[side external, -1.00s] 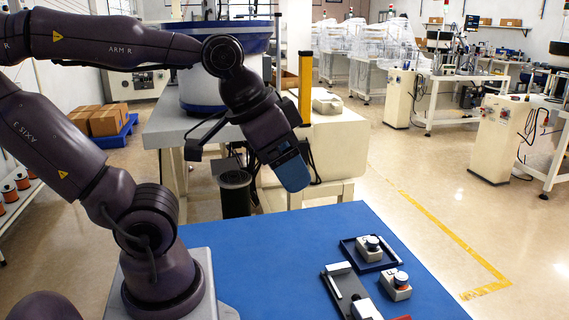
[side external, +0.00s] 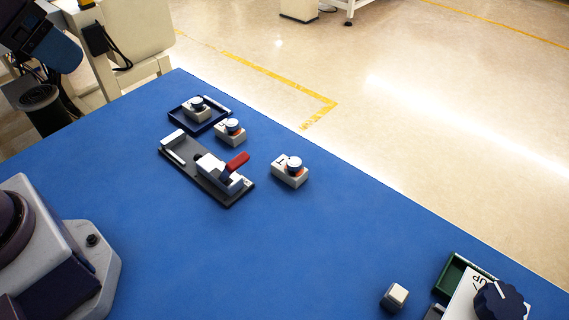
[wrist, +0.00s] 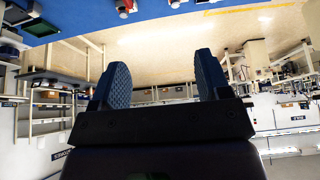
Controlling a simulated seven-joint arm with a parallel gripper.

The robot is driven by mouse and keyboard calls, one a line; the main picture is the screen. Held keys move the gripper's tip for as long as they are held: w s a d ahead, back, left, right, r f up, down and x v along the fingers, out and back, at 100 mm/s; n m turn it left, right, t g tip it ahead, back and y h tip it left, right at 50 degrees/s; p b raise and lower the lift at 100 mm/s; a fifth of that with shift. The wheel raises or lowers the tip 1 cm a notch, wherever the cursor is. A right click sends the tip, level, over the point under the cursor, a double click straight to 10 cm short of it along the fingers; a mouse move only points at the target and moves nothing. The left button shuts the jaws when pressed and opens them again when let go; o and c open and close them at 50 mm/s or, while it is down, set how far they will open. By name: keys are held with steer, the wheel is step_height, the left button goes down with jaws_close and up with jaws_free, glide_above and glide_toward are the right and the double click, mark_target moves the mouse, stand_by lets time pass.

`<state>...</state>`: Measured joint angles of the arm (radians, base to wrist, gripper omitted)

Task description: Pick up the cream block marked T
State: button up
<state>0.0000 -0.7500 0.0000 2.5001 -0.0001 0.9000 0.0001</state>
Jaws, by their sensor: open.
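Three cream blocks with round knobs stand on the blue table in the side view. One block (side external: 197,115) sits in a dark blue tray, one (side external: 230,138) is just outside it, and one (side external: 290,179) stands alone to the right. The lone block has a dark mark on top, too small to read surely as T. A smaller plain cream block (side external: 396,295) lies near the bottom right. My gripper (side external: 65,55) is at the top left, beyond the table and far from the blocks. In the wrist view its blue fingers (wrist: 163,75) are apart with nothing between them.
A dark fixture with a red handle (side external: 237,160) stands beside the knobbed blocks. The blue tray (side external: 222,121) is behind it. A green tray (side external: 450,272) and a white panel with a dark knob (side external: 500,300) are at the bottom right. The table's middle is bare.

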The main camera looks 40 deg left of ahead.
steer(key=shift+o, duration=0.4)
stand_by(0.3)
steer(key=n+g, duration=0.6)
steer(key=n, duration=1.2)
glide_above(291, 160)
step_height(291, 160, down, 22)
steer(key=shift+a+f, duration=0.15)
steer(key=shift+f, duration=0.15)
step_height(291, 160, down, 12)
